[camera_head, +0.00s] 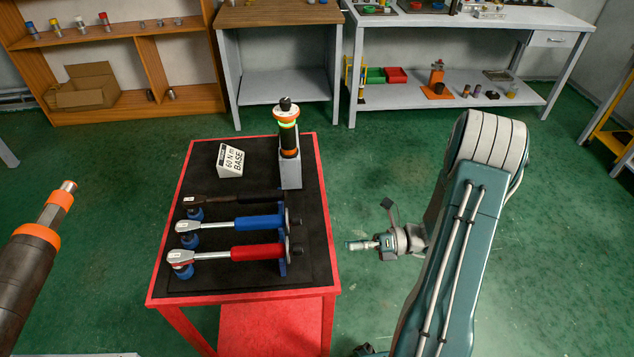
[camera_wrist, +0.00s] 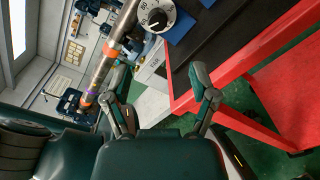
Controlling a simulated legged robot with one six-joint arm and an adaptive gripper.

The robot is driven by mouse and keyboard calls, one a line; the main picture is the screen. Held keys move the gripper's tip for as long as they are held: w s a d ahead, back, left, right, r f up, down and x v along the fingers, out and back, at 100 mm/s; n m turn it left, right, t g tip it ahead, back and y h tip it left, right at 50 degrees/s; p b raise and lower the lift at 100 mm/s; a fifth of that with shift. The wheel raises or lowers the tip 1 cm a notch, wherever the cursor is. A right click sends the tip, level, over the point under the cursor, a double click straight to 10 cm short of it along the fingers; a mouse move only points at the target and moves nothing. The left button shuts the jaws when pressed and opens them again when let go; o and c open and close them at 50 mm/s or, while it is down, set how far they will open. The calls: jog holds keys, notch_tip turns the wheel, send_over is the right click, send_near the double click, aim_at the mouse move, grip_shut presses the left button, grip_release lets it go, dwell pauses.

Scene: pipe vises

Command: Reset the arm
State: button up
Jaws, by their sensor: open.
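My arm (camera_head: 455,260) reaches up and bends over at the right of the head view, clear of the red table's right side. Its end shows small beside the table, and its fingers are hard to make out there. In the wrist view my gripper (camera_wrist: 161,75) has its two fingers spread wide with nothing between them. The left finger overlaps the line of a metal pipe with orange bands (camera_wrist: 104,62); I cannot tell the gap between them. The red table's edge (camera_wrist: 240,75) shows beyond the right finger.
The red table (camera_head: 314,165) has a black top with torque wrenches, one with a blue handle (camera_head: 258,222) and one red (camera_head: 256,251), a tester (camera_head: 288,140) and a white sign (camera_head: 230,160). A banded pipe (camera_head: 28,270) juts in at left. Green floor is open behind the table.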

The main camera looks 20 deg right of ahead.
jog(key=s+a+r+n+h, duration=0.3)
jog(key=r+n, duration=0.4)
jog(key=n, duration=0.3)
jog(key=s+a+r+n+h, duration=0.3)
jog(key=r+n+h, duration=0.5)
jog(key=n, duration=0.3)
jog(key=s+a+r+n+h, duration=0.4)
jog(key=r+n, duration=0.4)
jog(key=n, duration=0.3)
jog(key=shift+a+h, duration=0.85)
jog(key=shift+h, duration=0.05)
